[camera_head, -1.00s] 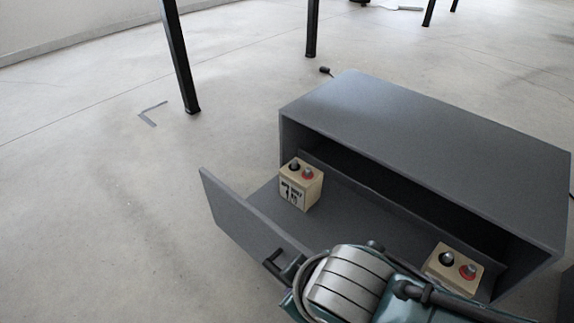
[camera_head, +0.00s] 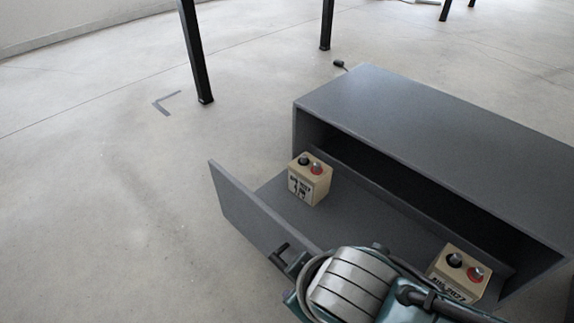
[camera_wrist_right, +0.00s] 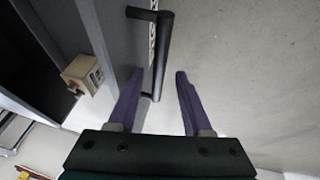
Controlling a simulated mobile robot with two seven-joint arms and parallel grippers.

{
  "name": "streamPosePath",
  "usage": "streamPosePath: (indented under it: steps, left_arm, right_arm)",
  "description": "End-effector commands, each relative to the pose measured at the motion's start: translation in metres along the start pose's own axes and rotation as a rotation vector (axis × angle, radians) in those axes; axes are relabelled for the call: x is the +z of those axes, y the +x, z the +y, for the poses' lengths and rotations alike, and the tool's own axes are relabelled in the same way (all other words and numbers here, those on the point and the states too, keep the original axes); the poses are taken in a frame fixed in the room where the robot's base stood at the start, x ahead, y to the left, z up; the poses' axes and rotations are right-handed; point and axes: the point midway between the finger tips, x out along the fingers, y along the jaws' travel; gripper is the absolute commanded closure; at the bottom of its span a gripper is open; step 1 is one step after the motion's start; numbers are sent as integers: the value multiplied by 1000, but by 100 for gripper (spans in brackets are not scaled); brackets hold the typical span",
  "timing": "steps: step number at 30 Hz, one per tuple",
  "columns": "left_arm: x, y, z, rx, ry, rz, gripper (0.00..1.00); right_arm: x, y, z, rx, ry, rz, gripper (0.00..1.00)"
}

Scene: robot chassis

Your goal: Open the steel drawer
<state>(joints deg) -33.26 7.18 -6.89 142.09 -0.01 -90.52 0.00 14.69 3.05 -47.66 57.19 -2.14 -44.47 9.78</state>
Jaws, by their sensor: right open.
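The dark grey steel drawer (camera_head: 243,208) stands well out of its cabinet (camera_head: 440,125), with its front panel toward the lower left. Its black bar handle (camera_head: 281,253) is on the outer face of the front panel, partly hidden by my right arm. The handle (camera_wrist_right: 162,42) also shows in the right wrist view. My right gripper (camera_wrist_right: 160,74) is open, with its two purple fingers on either side of the handle's lower part. I cannot tell whether either finger touches it. My left gripper is not in view.
Two beige battery-like boxes with black and red terminals are in the drawer, one at the left (camera_head: 309,180) and one at the right (camera_head: 457,272). Black legs (camera_head: 196,55) stand behind. The floor (camera_head: 95,210) left of the drawer is clear.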

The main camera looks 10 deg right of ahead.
Motion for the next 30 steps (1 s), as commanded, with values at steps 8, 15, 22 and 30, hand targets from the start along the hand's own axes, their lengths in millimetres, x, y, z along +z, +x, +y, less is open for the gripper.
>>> streamPosePath:
  steps: [8,15,22,30]
  left_arm:
    - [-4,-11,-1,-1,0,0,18]
    - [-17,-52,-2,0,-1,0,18]
    - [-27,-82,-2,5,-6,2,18]
    - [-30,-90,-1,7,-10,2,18]
  right_arm:
    - [-1,-11,1,0,0,-1,50]
    - [-3,-55,2,-1,0,-1,50]
    - [-2,-89,1,-1,1,0,50]
    - [0,-100,0,1,0,-1,50]
